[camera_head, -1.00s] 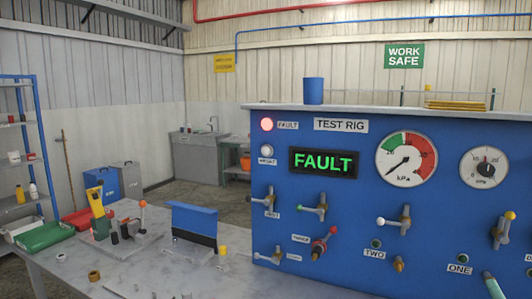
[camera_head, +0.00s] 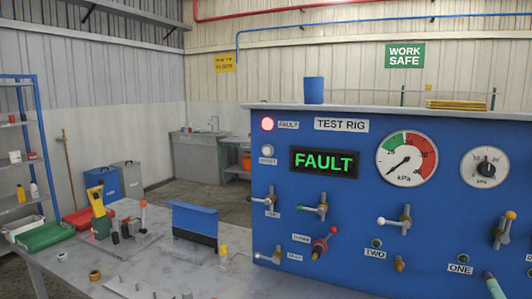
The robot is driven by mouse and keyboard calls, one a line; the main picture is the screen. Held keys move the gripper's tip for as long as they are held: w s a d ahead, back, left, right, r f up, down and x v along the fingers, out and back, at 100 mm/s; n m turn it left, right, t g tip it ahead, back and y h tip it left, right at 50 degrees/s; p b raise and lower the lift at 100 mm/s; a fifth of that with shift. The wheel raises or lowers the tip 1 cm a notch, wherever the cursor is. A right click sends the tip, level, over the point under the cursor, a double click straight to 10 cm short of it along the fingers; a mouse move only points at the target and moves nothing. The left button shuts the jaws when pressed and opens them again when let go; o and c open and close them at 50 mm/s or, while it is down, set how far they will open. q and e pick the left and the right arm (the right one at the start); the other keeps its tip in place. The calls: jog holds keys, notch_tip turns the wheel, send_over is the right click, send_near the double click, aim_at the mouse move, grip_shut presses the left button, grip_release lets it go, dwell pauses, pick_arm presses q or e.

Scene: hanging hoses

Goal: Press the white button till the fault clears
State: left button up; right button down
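The white button (camera_head: 267,150) is on the upper left of the blue test rig panel (camera_head: 340,225), above a small label that reads something like "RESET". The red fault lamp (camera_head: 267,124) above it is lit, next to a "FAULT" label. The black display (camera_head: 324,162) reads "FAULT" in green letters. Neither of my grippers shows in the head view, and nothing touches the button.
Several valve handles stick out from the panel, among them a white-tipped one (camera_head: 394,221) and a red one (camera_head: 323,244). Two gauges (camera_head: 407,159) sit at right. The grey bench (camera_head: 140,265) at left holds tools and a green tray (camera_head: 45,236).

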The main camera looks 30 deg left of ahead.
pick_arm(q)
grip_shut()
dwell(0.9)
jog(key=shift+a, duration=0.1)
